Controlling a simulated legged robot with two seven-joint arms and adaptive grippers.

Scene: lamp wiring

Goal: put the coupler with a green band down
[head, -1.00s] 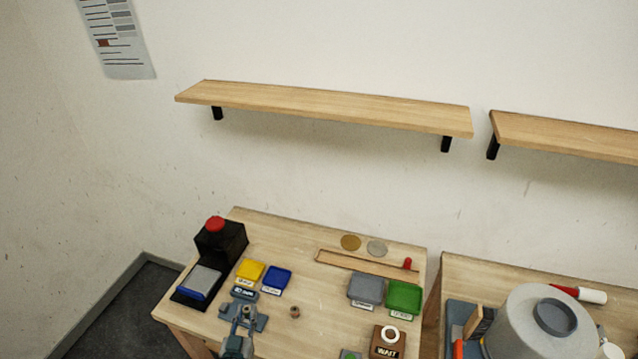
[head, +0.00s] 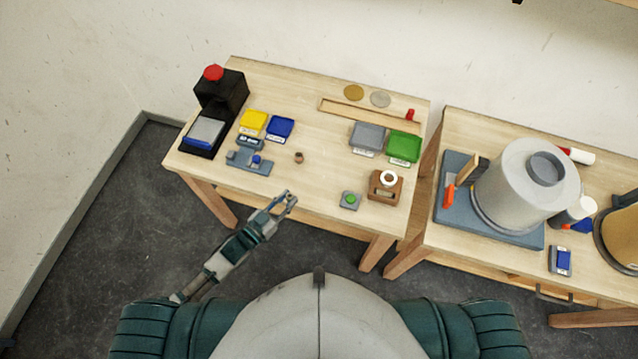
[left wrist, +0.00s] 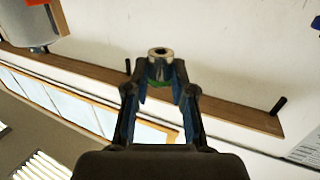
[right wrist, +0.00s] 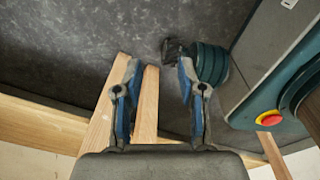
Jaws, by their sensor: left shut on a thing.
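The coupler with a green band (left wrist: 160,66) is a short metallic cylinder with a hole in its end; the green shows at its lower edge in the left wrist view. My left gripper (head: 289,197) is shut on it, and the left wrist view shows a finger on each side (left wrist: 160,85). In the head view this gripper is in front of the left table's front edge; the coupler is too small to make out there. My right gripper (right wrist: 158,72) is open and empty in the right wrist view, and outside the head view.
The left table (head: 320,190) holds yellow (head: 253,121), blue (head: 280,127), grey (head: 367,137) and green (head: 404,147) trays, a blue-grey fixture (head: 250,161), a small brown piece (head: 299,157) and a wooden block with a white ring (head: 386,184). Its front middle has free room.

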